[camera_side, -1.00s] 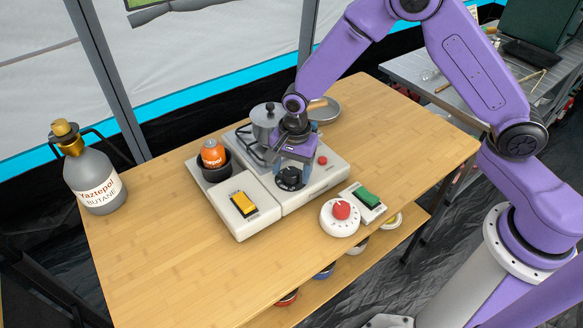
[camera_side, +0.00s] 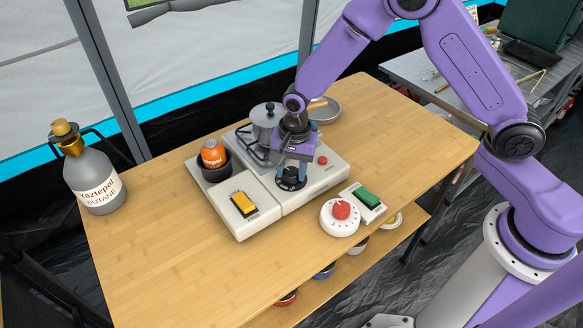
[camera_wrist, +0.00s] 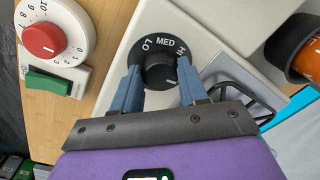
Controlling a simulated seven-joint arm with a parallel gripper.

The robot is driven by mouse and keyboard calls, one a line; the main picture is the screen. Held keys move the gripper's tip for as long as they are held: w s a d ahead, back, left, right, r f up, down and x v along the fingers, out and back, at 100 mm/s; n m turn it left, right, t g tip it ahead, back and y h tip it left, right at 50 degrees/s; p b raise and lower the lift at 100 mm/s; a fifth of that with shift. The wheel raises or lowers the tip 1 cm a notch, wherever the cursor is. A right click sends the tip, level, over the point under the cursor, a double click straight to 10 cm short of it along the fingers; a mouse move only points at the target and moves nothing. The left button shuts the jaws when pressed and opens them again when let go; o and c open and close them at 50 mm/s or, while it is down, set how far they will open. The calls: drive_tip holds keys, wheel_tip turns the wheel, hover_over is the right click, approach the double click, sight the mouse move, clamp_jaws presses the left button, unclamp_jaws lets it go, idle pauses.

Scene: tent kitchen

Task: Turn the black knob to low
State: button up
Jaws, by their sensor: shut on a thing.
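The black knob (camera_wrist: 158,66) sits on the front panel of the stove (camera_side: 318,188), with LO, MED and HI lettered in white around its dial. It also shows in the side view as a black disc (camera_side: 290,181), partly hidden by my gripper. My gripper (camera_wrist: 159,76) points down over the knob, its two blue fingers shut on opposite sides of its raised middle. A pale line shows on the knob's side nearer my wrist, away from the lettering; its exact setting is hard to tell.
A pot (camera_side: 266,120) stands on the burner behind my gripper. An orange can (camera_side: 212,154) sits in the stove's holder beside a yellow lock switch (camera_side: 243,203). A red-topped white dial (camera_side: 340,215) and green switch (camera_side: 366,196) lie front right.

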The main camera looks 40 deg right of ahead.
drive_tip(key=n, duration=1)
drive_tip(key=shift+d+n, duration=0.1)
drive_tip(key=shift+n, duration=0.3)
drive_tip(key=n, duration=0.3)
drive_tip(key=shift+w+n+g, duration=0.1)
drive_tip(key=shift+n+g, duration=0.2)
drive_tip(key=n, duration=0.3)
drive_tip(key=shift+n, duration=0.3)
drive_tip(key=n, duration=0.3)
drive_tip(key=shift+w+n, duration=0.1)
drive_tip(key=shift+n, duration=0.3)
drive_tip(key=n, duration=0.6)
drive_tip(key=shift+n, duration=0.3)
drive_tip(key=o, duration=1.1)
drive_tip(key=shift+c, duration=0.2)
